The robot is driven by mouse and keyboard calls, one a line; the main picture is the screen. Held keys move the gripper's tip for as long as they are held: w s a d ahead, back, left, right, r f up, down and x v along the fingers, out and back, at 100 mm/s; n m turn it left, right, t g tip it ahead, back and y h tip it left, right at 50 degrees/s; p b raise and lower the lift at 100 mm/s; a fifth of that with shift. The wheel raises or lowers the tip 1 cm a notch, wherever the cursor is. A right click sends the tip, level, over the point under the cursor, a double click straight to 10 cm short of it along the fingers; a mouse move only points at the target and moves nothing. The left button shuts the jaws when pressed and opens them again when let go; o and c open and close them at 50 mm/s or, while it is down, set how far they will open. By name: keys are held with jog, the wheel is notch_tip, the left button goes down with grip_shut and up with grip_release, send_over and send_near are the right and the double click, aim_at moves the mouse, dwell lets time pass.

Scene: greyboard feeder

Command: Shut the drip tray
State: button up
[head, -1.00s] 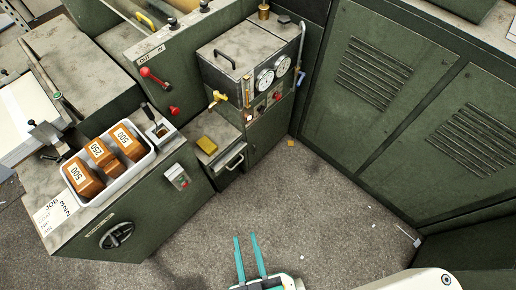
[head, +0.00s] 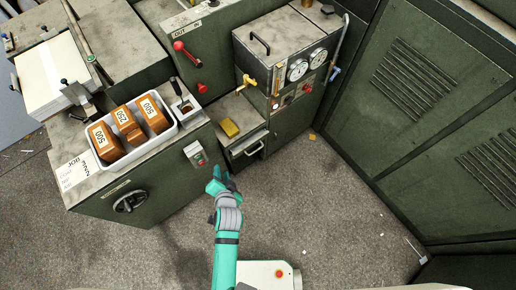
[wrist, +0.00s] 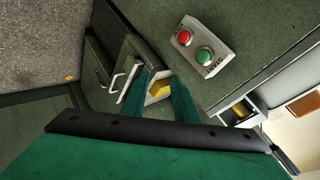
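The drip tray (head: 247,143) is a dark green drawer front with a silver bar handle, low on the machine beneath the gauge box. It also shows in the wrist view (wrist: 127,72), left of the fingers. My gripper (head: 220,180) is in front of and below the tray, apart from the handle. In the wrist view its teal fingers (wrist: 160,85) are parted, with nothing between them but the yellow block seen beyond.
A START/STOP button box (head: 195,154) is on the panel left of the tray. A white bin (head: 176,133) of orange blocks stands on the bench above it. The gauge box (head: 283,58) is behind, and tall green cabinets (head: 420,100) stand at right. The floor (head: 330,215) in front is largely clear.

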jog(key=w+f+g, duration=0.1)
jog(key=w, duration=0.5)
jog(key=m+g+h, duration=0.1)
jog(key=m+g, duration=0.2)
jog(key=g, duration=0.4)
send_near(257, 150)
jog(key=x, duration=0.7)
jog(key=shift+f, duration=0.1)
grip_shut()
dwell(0.5)
